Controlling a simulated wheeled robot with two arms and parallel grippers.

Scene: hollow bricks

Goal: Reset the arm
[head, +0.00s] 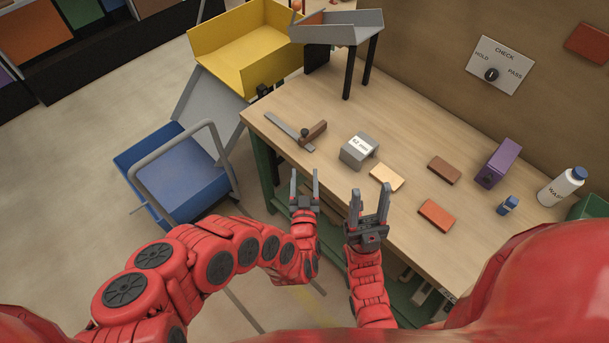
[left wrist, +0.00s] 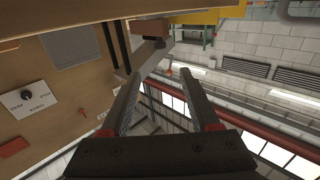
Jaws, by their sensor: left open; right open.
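My left gripper (head: 304,190) is in the middle of the head view, at the front edge of the workbench, fingers pointing up the picture. It is open and empty. In the left wrist view its two fingers (left wrist: 167,100) stand apart with nothing between them. My right gripper (head: 371,204) is just to its right, close to the bench's front edge. It is open and empty. Both arms reach in from the bottom of the head view, and the two grippers are a short way apart.
The workbench (head: 300,95) holds a grey block (head: 358,151), a steel tool with a brown block (head: 314,133), flat bricks (head: 437,215), a purple brick (head: 497,163) and a white bottle (head: 561,187). Blue (head: 180,178) and yellow (head: 244,47) bins stand left. A dial plate (head: 496,66) is behind.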

